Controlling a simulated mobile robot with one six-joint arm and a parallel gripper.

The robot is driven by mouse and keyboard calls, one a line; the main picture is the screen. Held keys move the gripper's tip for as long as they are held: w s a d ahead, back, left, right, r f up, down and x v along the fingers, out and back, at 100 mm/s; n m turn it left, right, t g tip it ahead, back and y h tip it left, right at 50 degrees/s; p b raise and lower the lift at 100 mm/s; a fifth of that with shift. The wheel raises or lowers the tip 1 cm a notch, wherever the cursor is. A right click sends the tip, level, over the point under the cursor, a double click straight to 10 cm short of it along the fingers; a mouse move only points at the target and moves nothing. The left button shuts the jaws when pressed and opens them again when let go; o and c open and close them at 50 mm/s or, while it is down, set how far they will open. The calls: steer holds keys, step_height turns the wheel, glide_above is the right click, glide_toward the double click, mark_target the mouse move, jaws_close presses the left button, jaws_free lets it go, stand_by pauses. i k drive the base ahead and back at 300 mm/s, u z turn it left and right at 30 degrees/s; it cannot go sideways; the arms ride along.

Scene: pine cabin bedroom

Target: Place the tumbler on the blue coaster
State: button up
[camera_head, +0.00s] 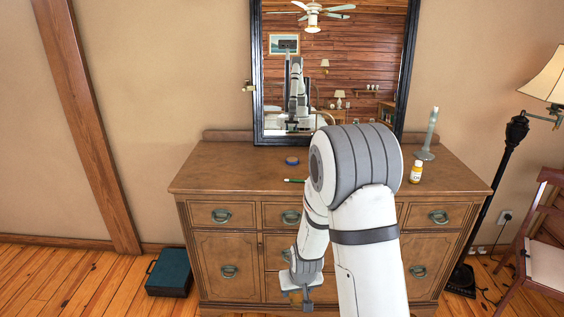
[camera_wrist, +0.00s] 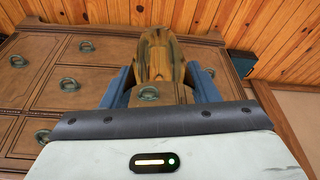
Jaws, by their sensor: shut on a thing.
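The blue coaster (camera_head: 292,161) lies on the dresser top near the mirror, with nothing on it. My gripper (camera_head: 302,294) is low in front of the dresser, below the level of its top. In the wrist view, the two blue fingers of my gripper (camera_wrist: 162,80) are shut on a brownish, see-through tumbler (camera_wrist: 157,48). Part of the tumbler is hidden behind the gripper body. I cannot make out the tumbler in the head view.
On the dresser top (camera_head: 235,172) are a green pen (camera_head: 294,181), a small yellow bottle (camera_head: 416,172) and a candlestick (camera_head: 428,140). A mirror (camera_head: 335,75) stands behind. A teal case (camera_head: 170,272) sits on the floor at left. The dresser top's left side is clear.

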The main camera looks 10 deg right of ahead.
mark_target(291, 160)
steer(key=i, duration=1)
steer(key=u, duration=0.05)
